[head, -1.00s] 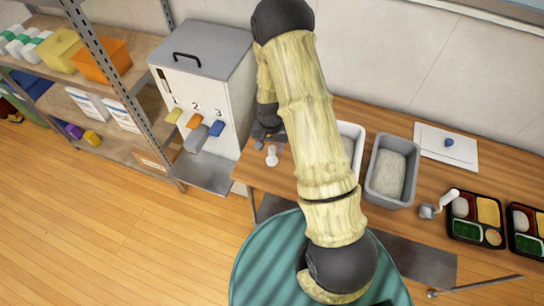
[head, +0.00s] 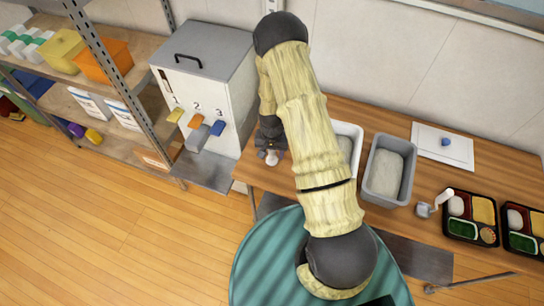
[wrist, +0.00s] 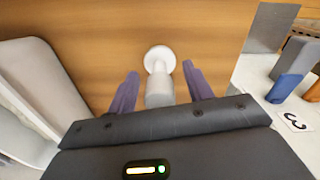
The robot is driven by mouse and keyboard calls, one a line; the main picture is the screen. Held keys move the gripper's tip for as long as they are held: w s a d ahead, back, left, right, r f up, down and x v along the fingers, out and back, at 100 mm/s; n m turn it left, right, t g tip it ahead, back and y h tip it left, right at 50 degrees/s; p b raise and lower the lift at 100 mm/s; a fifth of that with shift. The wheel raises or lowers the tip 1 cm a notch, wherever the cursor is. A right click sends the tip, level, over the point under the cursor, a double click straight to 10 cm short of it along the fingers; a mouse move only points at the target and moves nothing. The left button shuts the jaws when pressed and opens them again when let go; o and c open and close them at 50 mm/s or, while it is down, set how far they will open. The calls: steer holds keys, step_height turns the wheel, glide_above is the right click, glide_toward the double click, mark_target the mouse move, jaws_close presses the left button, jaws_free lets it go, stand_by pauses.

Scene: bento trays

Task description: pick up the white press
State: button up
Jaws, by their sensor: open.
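The white press (wrist: 159,75) stands on the wooden table in the wrist view, with a round disc end and a thicker body. It lies between the two fingers of my gripper (wrist: 160,90), which are open with a gap on each side of it. In the head view the white press (head: 272,157) shows small at the table's left end, and my gripper (head: 268,150) is right at it, partly hidden by my arm.
The dispenser (head: 205,75) with numbered coloured levers stands just left of the press. A white bin (head: 357,135) and a grey bin (head: 369,190) of rice stand to the right. Bento trays (head: 474,240) and a scoop (head: 425,209) lie farther right.

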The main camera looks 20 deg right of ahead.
jaws_close()
steer(key=shift+r, duration=0.15)
step_height(320, 180, up, 10)
steer(key=b, duration=0.3)
stand_by(0.4)
stand_by(0.4)
steer(key=f+n, duration=0.2)
steer(key=n, duration=0.1)
steer(key=f+n+b, duration=0.1)
steer(key=f, duration=0.1)
steer(key=shift+w+n, duration=0.25)
steer(key=shift+n, duration=0.15)
